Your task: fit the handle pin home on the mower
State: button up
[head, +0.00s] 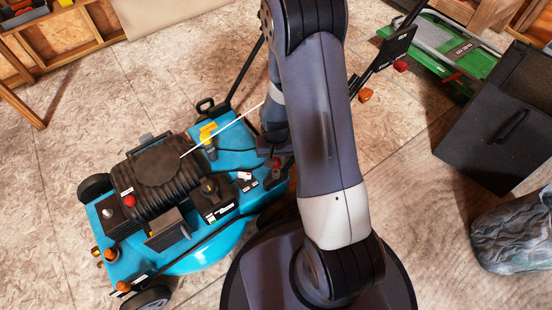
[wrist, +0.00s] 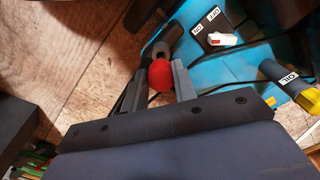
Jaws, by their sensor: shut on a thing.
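The blue mower (head: 235,133) stands left of my arm in the head view, with its black ribbed engine (head: 150,180) on top. Its blue deck (wrist: 205,72) fills the right of the wrist view. In the wrist view my gripper (wrist: 160,70) is shut on the handle pin by its round red knob (wrist: 161,76). A dark grey bracket or tube end (wrist: 160,47) lies just beyond the knob. How deep the pin sits there is hidden by the knob. In the head view my gripper (head: 278,152) is at the mower's right side, partly behind my arm.
The mower's handle bar rises to a black panel (head: 397,46) behind my arm. A white ON/OFF switch (wrist: 222,39) and a tube marked OIL (wrist: 286,77) are near my gripper. A black box (head: 495,115) and grey sack (head: 515,230) stand right.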

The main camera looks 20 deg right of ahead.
aim_at(276, 166)
jog(key=shift+f+b, duration=1.7)
jog(key=shift+f, duration=0.45)
jog(key=o, duration=1)
notch_tip(276, 166, up, 11)
jog(key=p, duration=0.4)
jog(key=shift+f+p, duration=0.1)
jog(key=shift+p, duration=0.25)
jog(key=shift+f, duration=0.1)
notch_tip(276, 166, down, 11)
jog(key=b, duration=0.5)
jog(key=shift+r+p, duration=0.5)
jog(key=shift+r, duration=0.1)
